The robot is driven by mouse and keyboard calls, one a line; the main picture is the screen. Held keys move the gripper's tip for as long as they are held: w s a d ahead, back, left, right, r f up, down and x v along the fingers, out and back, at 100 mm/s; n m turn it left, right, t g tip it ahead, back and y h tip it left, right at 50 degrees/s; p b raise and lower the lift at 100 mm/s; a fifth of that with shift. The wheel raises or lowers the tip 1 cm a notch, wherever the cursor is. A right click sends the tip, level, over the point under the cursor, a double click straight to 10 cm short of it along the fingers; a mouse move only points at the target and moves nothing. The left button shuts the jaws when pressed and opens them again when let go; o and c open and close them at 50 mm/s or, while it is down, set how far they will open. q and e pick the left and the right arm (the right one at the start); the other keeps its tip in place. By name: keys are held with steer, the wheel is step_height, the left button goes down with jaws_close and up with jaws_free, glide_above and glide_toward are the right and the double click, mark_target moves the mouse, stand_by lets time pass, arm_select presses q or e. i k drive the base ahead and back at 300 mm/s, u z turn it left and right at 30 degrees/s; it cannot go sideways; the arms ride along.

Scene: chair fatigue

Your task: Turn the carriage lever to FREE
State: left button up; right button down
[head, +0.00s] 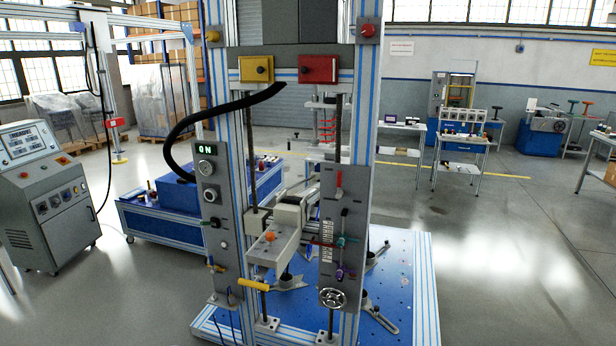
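A test rig in blue-striped aluminium framing stands in the middle of the head view. Its right grey panel (356,190) carries a red-handled lever (339,181) near the top, standing about upright. Lower on that panel are a teal-handled lever (342,241), a purple knob or lever (340,272) and a handwheel (332,298). The left panel (209,185) has a small dark lever (214,223) pointing left. The labels are too small to read, so I cannot tell which is the carriage lever or its setting. Neither gripper is in view.
The carriage (276,244) with an orange knob sits between the columns, above the blue base plate (400,262). A yellow handle (253,285) juts out in front. A black hose (215,115) loops at left. A grey console (48,200) stands far left; open floor lies right.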

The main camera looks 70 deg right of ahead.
mark_target(339, 184)
steer(key=z, duration=0.7)
steer(key=i, duration=1.25)
steer(key=z, duration=1.5)
steer(key=i, duration=0.3)
steer(key=z, duration=0.4)
